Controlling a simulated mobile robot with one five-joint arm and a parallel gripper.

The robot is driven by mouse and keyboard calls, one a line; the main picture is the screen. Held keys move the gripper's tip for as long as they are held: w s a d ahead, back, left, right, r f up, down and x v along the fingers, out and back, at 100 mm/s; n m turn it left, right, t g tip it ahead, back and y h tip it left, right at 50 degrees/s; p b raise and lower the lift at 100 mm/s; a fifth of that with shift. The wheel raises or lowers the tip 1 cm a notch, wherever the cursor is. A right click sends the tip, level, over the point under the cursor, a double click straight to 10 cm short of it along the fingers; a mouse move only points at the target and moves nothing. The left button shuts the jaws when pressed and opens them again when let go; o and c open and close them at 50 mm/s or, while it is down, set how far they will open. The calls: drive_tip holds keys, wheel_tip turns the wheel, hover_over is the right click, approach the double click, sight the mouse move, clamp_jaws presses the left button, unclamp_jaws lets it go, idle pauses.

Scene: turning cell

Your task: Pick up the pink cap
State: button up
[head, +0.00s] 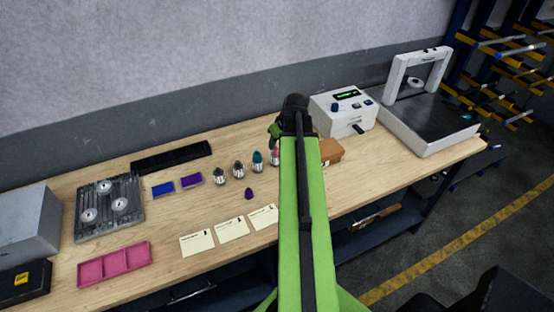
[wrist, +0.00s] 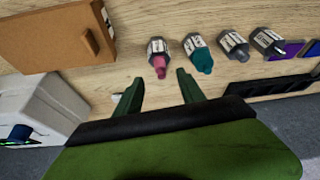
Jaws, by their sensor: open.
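The pink cap (wrist: 159,68) sits on a small grey bottle (wrist: 157,47) with a white label, just beyond my fingertips in the wrist view. In the head view the pink cap (head: 276,153) shows as a sliver at the left edge of my green arm, which hides the rest. My gripper (wrist: 158,88) is open, its two green fingers apart with bare wood between them. The pink cap lies ahead of the gap between the fingers and is not held. In the head view my arm mostly hides the gripper.
A teal-capped bottle (wrist: 200,56) stands close beside the pink one, with darker-capped bottles (wrist: 234,45) beyond. A brown box (wrist: 60,38) and a white device (head: 343,111) are near. A loose purple cap (head: 249,194), cards (head: 232,228) and a pink tray (head: 114,263) lie on the bench.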

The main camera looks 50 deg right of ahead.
sight(276, 147)
drive_tip(key=b+x, duration=0.4)
drive_tip(key=x, duration=0.1)
drive_tip(key=shift+w+f+b, duration=0.1)
drive_tip(key=shift+f+b, duration=0.25)
drive_tip(key=shift+b, duration=0.05)
drive_tip(key=shift+r, duration=0.15)
clamp_jaws()
